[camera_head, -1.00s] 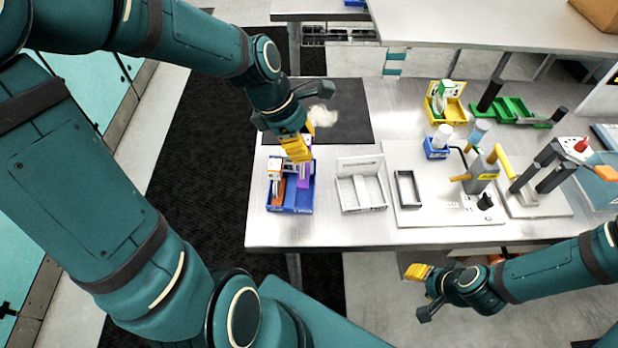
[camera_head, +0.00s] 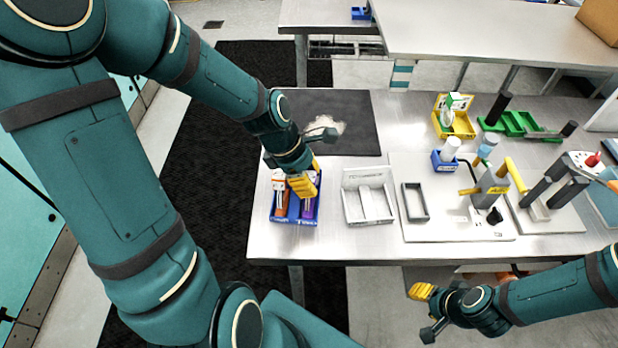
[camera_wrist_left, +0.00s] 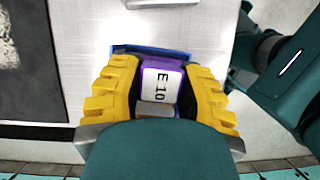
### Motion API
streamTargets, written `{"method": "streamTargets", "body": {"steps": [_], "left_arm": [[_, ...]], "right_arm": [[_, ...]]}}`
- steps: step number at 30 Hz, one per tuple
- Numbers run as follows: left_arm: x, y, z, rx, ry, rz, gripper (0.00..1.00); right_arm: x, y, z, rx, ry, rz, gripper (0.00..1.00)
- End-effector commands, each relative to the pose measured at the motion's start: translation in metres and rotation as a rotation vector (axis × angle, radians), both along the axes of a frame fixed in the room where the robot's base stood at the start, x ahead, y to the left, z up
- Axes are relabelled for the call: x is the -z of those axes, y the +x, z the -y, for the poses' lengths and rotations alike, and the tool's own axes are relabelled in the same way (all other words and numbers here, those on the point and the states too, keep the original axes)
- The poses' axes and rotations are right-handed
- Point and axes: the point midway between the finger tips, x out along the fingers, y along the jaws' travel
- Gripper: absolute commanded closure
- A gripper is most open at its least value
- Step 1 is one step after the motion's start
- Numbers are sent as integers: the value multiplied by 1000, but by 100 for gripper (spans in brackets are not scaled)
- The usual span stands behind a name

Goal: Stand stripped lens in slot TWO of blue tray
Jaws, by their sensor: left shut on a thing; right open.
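The blue tray (camera_head: 294,222) stands near the left end of the metal bench. An orange piece with a white top (camera_head: 281,197) stands in its left part. My left gripper (camera_head: 303,190) is over the tray's right part, shut on a purple piece (camera_head: 308,209) that sits low between the tray walls. In the left wrist view, the purple piece's white label "E 10" (camera_wrist_left: 160,85) shows between the yellow fingers, with the tray's rim (camera_wrist_left: 150,49) behind. The fingers hide whether its base touches the floor. I cannot read slot numbers. My right gripper (camera_head: 422,311) is open and empty before the bench.
A white divided tray (camera_head: 367,195) stands right of the blue tray, then a grey frame (camera_head: 414,201) on a pale board. A dark mat (camera_head: 325,122) with a whitish clump lies behind. Tools, a yellow bin (camera_head: 455,121) and a green tray (camera_head: 515,123) stand to the right.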

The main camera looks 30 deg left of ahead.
Motion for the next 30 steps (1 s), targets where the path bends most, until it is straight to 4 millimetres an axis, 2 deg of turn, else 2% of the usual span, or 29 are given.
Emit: {"method": "streamTargets", "body": {"steps": [1, 2, 3, 4, 13, 17, 30], "left_arm": [[3, 0, 0, 0, 0, -1, 100], [3, 0, 0, -1, -1, -1, 59], [2, 0, 0, -1, 0, 0, 45], [2, 0, 0, -1, 0, 0, 39], [1, 0, 0, -1, 0, 0, 39], [-8, 0, -2, -2, 1, 2, 39], [-86, -14, -31, -2, 2, 4, 39]], "right_arm": [[2, 0, 0, 0, 0, -1, 53], [2, -1, 0, 0, 0, -1, 53], [1, -1, 0, 0, 0, -1, 53], [1, -1, 0, 0, 0, -1, 53], [1, 0, 0, 0, 0, -1, 53], [-3, 1, 0, 1, 0, 2, 53], [-22, 2, 1, 4, 1, 6, 53]]}}
